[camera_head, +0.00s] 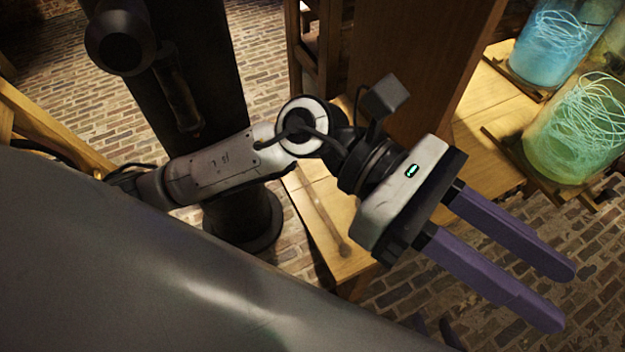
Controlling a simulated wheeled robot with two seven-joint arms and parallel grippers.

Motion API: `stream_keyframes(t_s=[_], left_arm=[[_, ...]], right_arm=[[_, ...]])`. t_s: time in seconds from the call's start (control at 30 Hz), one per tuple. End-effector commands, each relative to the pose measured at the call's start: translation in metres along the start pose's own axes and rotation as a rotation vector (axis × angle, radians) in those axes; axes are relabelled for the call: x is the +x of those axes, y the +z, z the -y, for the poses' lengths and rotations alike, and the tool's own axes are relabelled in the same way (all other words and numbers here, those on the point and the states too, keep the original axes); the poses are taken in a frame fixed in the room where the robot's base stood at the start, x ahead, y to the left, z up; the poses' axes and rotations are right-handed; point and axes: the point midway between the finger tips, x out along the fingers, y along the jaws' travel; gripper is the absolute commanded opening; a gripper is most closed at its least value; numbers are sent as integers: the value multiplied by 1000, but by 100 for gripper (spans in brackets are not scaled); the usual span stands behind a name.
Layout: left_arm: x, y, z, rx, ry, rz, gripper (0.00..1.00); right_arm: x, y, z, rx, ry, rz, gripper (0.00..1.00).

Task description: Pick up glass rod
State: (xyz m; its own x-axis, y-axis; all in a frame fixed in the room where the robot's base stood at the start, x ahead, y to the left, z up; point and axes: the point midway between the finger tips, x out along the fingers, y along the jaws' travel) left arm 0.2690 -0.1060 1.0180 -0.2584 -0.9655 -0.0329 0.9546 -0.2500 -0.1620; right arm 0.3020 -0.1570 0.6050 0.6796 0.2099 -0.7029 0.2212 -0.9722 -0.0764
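A thin rod (324,213) with a rounded end lies on the wooden table, partly behind my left arm; it looks like the glass rod. My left gripper (558,293) is to the right of the rod. Its two purple fingers are apart with nothing between them, and they point to the lower right, over the brick floor. Of my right gripper (435,326), only what look like two dark purple fingertips show at the bottom edge. They are apart, with nothing seen between them; the rest is hidden.
Two glass jars with coiled wires, one blue (560,45) and one green (572,140), stand on wooden bases at the upper right. A tall wooden panel (415,55) rises behind my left gripper. A dark column (205,90) stands at the upper left. Brick floor lies around the table.

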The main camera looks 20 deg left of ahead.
Motion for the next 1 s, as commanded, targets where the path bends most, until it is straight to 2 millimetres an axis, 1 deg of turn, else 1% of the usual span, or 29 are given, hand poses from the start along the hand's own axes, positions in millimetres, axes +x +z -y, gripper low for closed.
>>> stream_keyframes(t_s=[0.03, 0.07, 0.1, 0.17, 0.2, 0.27, 0.3, 0.4, 0.5, 0.57, 0.63, 0.8, 1.0], left_arm=[[-5, -37, -1, 113, -31, -199, 33], [-12, -61, -4, 172, -50, -321, 33], [-27, -90, -10, 244, -75, -481, 33], [-59, -127, -22, 330, -107, -712, 33], [-83, -145, -31, 374, -124, -854, 33], [-121, -164, -44, 419, -144, -1048, 33], [-145, -171, -52, 436, -154, -1160, 33], [-195, -178, -65, 454, -171, -1375, 33], [-225, -178, -71, 451, -181, -1497, 33], [-233, -181, -73, 448, -185, -1532, 33], [-237, -190, -75, 443, -187, -1548, 33], [-235, -215, -79, 442, -187, -1547, 33], [-233, -230, -82, 446, -186, -1545, 33]], right_arm=[[0, 0, 0, 0, 0, 1, 35], [0, 0, 0, 0, 0, 1, 35], [0, 1, 0, 0, 0, 1, 35], [0, 1, 0, 0, 0, 1, 35], [0, 1, 0, 0, 0, 1, 35], [0, 1, 0, 0, 0, 2, 35], [0, 1, 0, 0, 0, 2, 35], [0, 1, 0, 0, 0, 2, 35], [0, 1, 0, 0, 0, 2, 35], [0, 1, 0, 0, 0, 2, 35], [0, 1, 0, 0, 0, 2, 35], [0, 1, 0, 0, 0, 2, 35], [-1, 0, 0, 0, 0, 2, 35]])
